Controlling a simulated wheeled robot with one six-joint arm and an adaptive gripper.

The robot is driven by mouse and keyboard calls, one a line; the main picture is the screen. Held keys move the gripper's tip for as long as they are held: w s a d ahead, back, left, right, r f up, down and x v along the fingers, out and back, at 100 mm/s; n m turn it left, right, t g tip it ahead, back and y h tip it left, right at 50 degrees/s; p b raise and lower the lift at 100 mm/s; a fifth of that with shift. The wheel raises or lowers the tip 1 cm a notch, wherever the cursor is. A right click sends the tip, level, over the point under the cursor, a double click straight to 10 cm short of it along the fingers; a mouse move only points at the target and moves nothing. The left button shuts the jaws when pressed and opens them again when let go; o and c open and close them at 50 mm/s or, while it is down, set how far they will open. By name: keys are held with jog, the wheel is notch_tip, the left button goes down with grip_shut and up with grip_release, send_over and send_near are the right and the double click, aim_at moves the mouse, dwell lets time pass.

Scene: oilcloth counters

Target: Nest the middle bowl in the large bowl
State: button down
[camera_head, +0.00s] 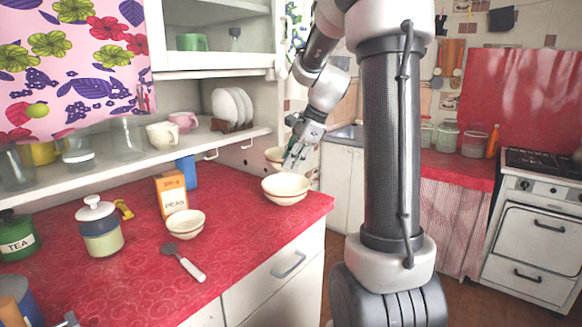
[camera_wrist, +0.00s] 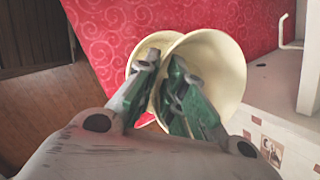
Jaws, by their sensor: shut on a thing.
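The large cream bowl (camera_head: 286,192) stands upright on the red counter near its right end. My gripper (camera_head: 290,160) is above and just behind it, shut on the rim of the cream middle bowl (camera_head: 274,155).
A smaller bowl (camera_head: 185,226) sits left on the counter, near a spatula (camera_head: 184,262), an orange carton (camera_head: 171,195) and a lidded jar (camera_head: 100,230). A shelf (camera_head: 215,140) with cups and plates runs behind. The counter between the small and large bowls is clear.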

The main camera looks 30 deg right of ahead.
jog(key=shift+d, duration=0.1)
dwell(0.3)
jog(key=shift+f, duration=2.05)
jog(key=shift+s+f, duration=0.1)
jog(key=shift+f, duration=2.3)
dwell(1.5)
jog(key=c, duration=1.4)
grip_release()
jog(key=shift+c, duration=0.2)
